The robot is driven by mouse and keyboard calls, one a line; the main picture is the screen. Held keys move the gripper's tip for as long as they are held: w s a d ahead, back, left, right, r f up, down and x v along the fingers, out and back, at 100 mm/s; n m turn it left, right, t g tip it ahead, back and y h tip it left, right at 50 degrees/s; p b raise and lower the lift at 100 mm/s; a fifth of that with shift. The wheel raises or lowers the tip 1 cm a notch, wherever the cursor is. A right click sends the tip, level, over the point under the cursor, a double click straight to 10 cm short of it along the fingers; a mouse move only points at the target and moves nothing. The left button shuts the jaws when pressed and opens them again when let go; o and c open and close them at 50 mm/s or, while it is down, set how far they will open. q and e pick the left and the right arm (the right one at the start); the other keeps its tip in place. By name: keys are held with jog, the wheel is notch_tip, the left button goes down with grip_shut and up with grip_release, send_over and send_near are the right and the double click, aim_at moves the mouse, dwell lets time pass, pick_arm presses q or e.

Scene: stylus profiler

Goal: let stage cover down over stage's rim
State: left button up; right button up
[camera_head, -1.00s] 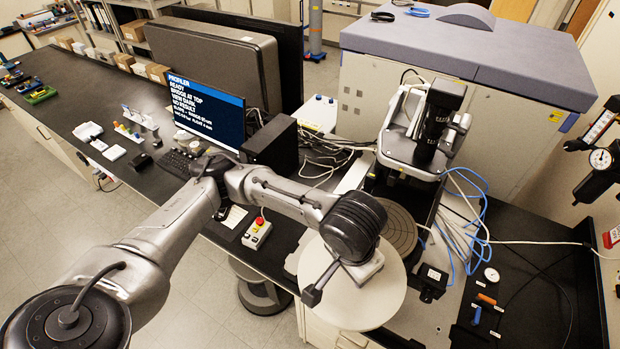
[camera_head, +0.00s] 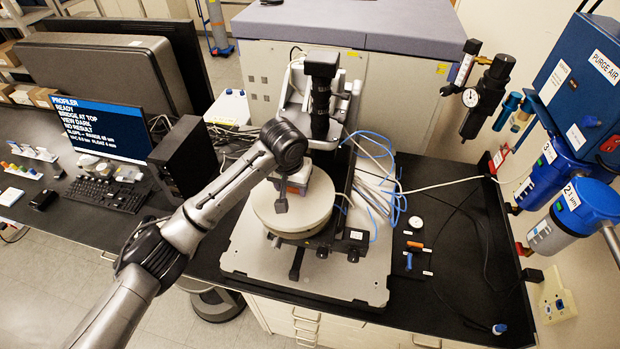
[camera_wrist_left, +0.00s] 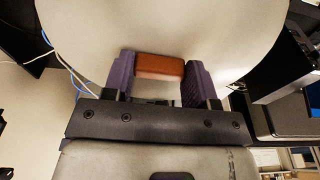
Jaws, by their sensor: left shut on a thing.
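The stage cover (camera_head: 318,208) is a round, pale beige disc with a short side wall. It sits over the middle of the profiler, roughly level, and hides the stage and its rim. I cannot tell whether it touches the rim. My left gripper (camera_head: 292,194) is above the cover, shut on its handle. In the left wrist view the two purple fingers of my left gripper (camera_wrist_left: 160,80) stand on either side of the red-brown handle (camera_wrist_left: 160,66), with the pale cover (camera_wrist_left: 240,35) behind. My right gripper is not in view.
The profiler's column and dark optics head (camera_head: 321,75) rise just behind the cover. The pale base plate (camera_head: 345,283) is bare in front. Blue tubes (camera_head: 381,150) and small tools (camera_head: 413,247) lie to the right. A monitor (camera_head: 100,128) and keyboard (camera_head: 105,193) are at left.

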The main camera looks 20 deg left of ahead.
aim_at(295, 196)
pick_arm(q)
jog(key=shift+w+r+p, duration=0.4)
jog(key=shift+w+r, duration=0.1)
jog(key=shift+w, duration=0.15)
jog(key=shift+w+f, duration=0.15)
jog(key=shift+w, duration=0.05)
jog(key=shift+n, duration=0.3)
jog(key=shift+a+f, duration=0.1)
jog(key=shift+f, duration=3.15)
jog(key=shift+f, duration=0.15)
jog(key=shift+f, duration=0.5)
jog(key=o, duration=1.4)
jog(key=shift+c, duration=0.2)
jog(key=shift+r, duration=0.1)
